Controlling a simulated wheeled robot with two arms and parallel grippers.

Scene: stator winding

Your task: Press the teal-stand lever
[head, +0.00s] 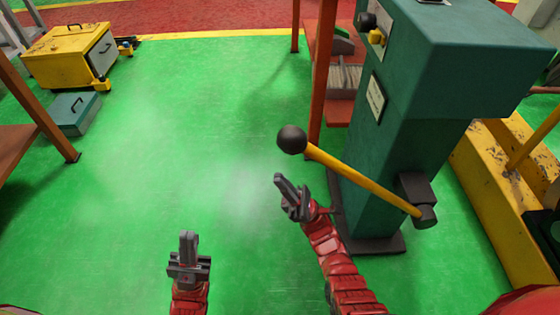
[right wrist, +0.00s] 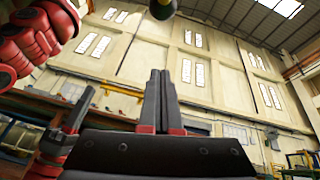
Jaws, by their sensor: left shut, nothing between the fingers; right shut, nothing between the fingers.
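The teal stand (head: 400,130) is upright at the right of the head view. Its lever (head: 362,180) is a yellow rod with a black ball knob (head: 291,139), pivoted on a dark block at the stand's side. The rod slopes up to the left toward the knob. My right gripper (head: 279,178) is shut and empty, just below the knob and apart from it in the picture. In the right wrist view the shut fingers (right wrist: 158,75) point up, and the dark knob (right wrist: 162,8) shows at the top edge. My left gripper (head: 187,236) is shut and empty, lower left, over the floor.
A yellow cabinet (head: 68,55) and a teal box (head: 74,112) stand at the far left. An orange-framed rack (head: 322,75) stands behind the teal stand. A yellow structure (head: 490,190) lies to its right.

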